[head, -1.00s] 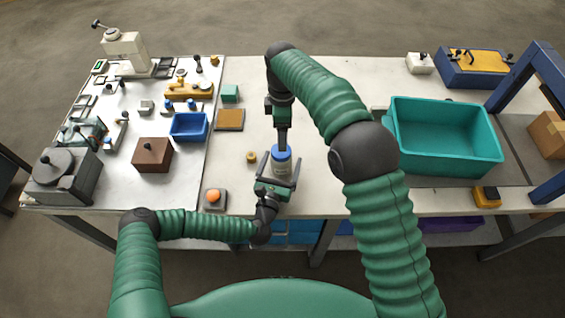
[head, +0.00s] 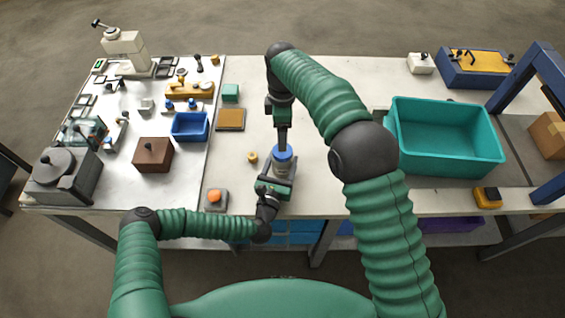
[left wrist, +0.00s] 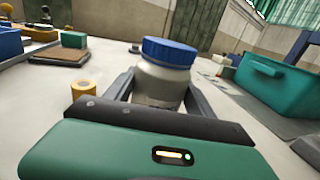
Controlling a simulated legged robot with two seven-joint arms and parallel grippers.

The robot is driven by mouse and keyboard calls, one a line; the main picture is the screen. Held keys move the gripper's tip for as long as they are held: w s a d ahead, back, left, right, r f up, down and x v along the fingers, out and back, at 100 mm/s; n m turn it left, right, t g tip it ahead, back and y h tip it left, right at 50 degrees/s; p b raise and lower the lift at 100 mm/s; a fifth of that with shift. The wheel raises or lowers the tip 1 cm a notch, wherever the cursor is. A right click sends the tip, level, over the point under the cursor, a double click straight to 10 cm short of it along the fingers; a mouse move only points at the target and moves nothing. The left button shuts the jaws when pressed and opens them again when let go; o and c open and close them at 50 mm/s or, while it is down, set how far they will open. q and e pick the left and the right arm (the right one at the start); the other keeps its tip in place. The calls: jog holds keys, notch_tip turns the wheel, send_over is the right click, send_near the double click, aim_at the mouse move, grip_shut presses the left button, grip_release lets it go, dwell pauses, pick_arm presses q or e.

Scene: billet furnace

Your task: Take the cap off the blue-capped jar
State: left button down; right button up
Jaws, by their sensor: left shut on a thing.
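The jar (head: 281,170) with a blue cap (head: 282,153) stands upright on the white table near its front edge. In the left wrist view the jar body (left wrist: 160,88) is pale grey and the blue cap (left wrist: 169,51) sits on top. My left gripper (head: 279,180) is shut on the jar body, a finger on each side, below the cap. My right gripper (head: 283,138) points down, its tips just above the cap in the head view. Whether its fingers are open or shut does not show, and it is not seen in the left wrist view.
A small yellow ring-like piece (head: 252,158) lies left of the jar. A grey box with an orange button (head: 215,198) is at the front left. A teal bin (head: 445,150) stands to the right, a blue tray (head: 190,127) to the left. The table around the jar is mostly clear.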

aim_at(283, 161)
jog(key=m, duration=0.6)
jog(key=shift+m, duration=0.3)
jog(key=m, duration=0.6)
jog(key=shift+f, duration=0.1)
jog(key=m, duration=0.6)
jog(key=shift+m, duration=0.4)
jog(key=m, duration=1.5)
jog(key=shift+m, duration=0.3)
jog(key=m, duration=0.9)
jog(key=shift+a+m, duration=0.1)
jog(key=shift+m, duration=0.3)
notch_tip(283, 161, down, 8)
jog(key=shift+r, duration=0.1)
jog(key=shift+c, duration=0.3)
